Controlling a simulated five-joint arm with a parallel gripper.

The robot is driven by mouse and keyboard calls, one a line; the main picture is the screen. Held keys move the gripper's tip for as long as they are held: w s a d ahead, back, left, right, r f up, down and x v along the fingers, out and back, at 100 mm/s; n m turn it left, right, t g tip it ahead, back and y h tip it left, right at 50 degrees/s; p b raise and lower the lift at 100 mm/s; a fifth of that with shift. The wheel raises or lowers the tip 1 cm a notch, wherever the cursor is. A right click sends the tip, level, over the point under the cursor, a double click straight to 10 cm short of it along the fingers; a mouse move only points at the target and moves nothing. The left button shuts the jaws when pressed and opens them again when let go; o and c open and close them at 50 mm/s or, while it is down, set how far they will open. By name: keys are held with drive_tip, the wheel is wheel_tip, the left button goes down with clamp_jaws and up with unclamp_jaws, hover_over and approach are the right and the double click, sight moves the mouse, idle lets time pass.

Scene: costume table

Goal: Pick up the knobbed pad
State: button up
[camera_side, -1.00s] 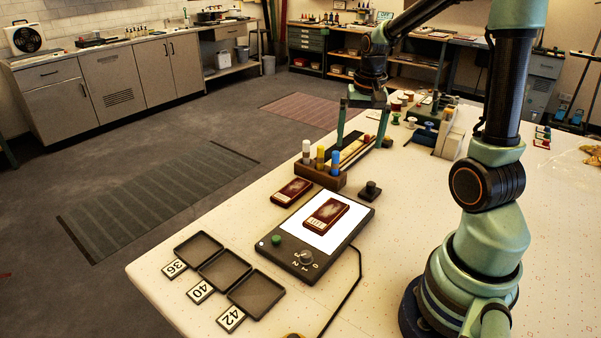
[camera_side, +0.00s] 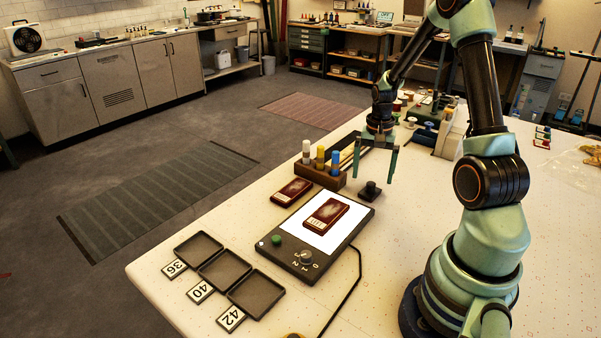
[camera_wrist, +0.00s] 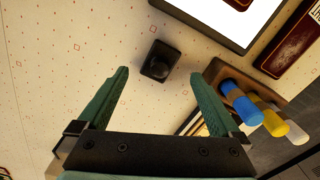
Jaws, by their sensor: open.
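The knobbed pad (camera_side: 370,190) is a small black square block with a round knob on top. It stands on the table just behind the lit panel's far right corner. In the wrist view the knobbed pad (camera_wrist: 160,61) lies ahead of the fingertips, roughly midway between them. My gripper (camera_side: 374,182) is open and empty, its two green fingers pointing down close to the pad. In the wrist view my gripper (camera_wrist: 163,72) shows both fingers apart, with nothing between them. The height of the fingertips above the table is hard to tell.
A wooden rack (camera_side: 320,176) with white, yellow and blue bottles stands left of the pad. The lit panel (camera_side: 292,236) bears a dark red case (camera_side: 326,215); another red case (camera_side: 292,191) lies beside it. Black trays (camera_side: 225,268) sit at the front. The table right of the pad is clear.

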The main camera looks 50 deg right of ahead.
sight(371, 183)
drive_tip(key=shift+f, duration=2.25)
drive_tip(key=c, duration=1.4)
drive_tip(key=shift+r, duration=0.1)
wheel_tip(371, 183, up, 20)
